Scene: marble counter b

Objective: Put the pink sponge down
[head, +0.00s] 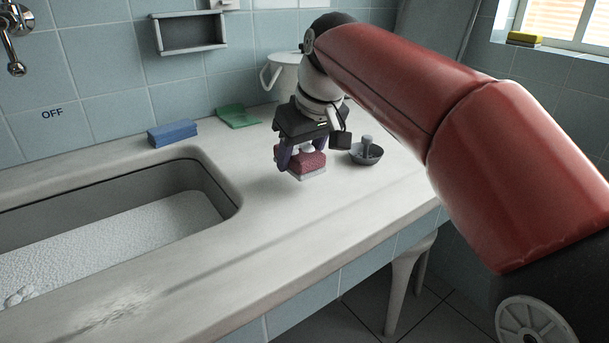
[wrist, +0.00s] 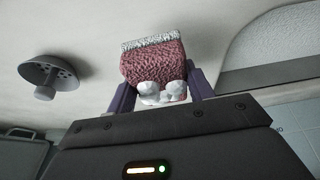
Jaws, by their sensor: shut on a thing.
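The pink sponge (head: 306,162) has a dark pink body and a pale layer along one face. My gripper (head: 302,156) is shut on it, with a finger on each side, over the counter right of the sink. In the wrist view the sponge (wrist: 153,66) sits between the two purple fingers (wrist: 160,92), with white foam-like lumps on its near side. The sponge looks close to the counter (head: 262,200), but I cannot tell whether it touches.
A grey strainer-like dish (head: 367,155) stands just right of the gripper. A blue sponge (head: 173,133), a green cloth-like piece (head: 238,116) and a white pitcher (head: 283,72) are behind. The sink (head: 225,200) with foam lies left.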

